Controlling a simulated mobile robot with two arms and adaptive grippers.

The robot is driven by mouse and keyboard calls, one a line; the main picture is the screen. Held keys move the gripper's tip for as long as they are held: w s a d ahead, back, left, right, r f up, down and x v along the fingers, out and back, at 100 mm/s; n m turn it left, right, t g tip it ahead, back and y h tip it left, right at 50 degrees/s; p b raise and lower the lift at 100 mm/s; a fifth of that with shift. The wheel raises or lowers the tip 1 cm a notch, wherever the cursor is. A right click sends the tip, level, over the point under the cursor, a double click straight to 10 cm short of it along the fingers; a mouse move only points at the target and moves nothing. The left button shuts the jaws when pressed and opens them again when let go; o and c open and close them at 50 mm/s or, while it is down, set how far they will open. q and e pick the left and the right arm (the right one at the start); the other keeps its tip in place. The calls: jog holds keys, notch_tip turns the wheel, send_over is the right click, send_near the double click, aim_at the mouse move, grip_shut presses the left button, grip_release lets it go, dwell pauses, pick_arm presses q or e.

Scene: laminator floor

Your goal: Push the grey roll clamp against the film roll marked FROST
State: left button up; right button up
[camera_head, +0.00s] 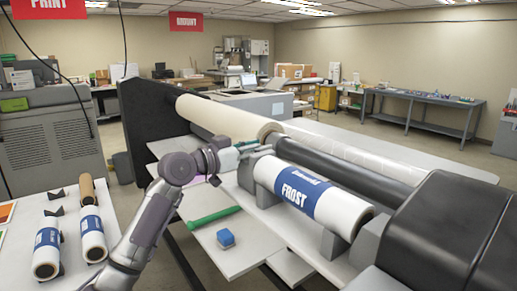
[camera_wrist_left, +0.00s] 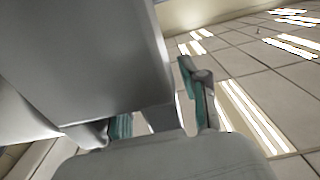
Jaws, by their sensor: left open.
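The film roll marked FROST (camera_head: 312,193), white with a blue label, lies on grey supports at the front of the laminator. A grey block that looks like the roll clamp (camera_head: 247,176) stands by the roll's left end; I cannot tell whether they touch. My left gripper (camera_head: 240,149) is open at the top of this block. In the left wrist view a large grey surface (camera_wrist_left: 90,60), probably the clamp, fills the upper left, close to the teal fingers (camera_wrist_left: 160,110). It partly hides one finger; contact is unclear. My right gripper is not in view.
Dark rollers (camera_head: 345,176) run behind the roll, and a black housing (camera_head: 450,235) closes the right side. A side table at left holds more rolls (camera_head: 93,238).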

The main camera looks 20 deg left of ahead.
pick_arm(q)
jog(key=v, duration=1.1)
jog(key=shift+s+a, duration=0.15)
jog(key=shift+s, duration=0.05)
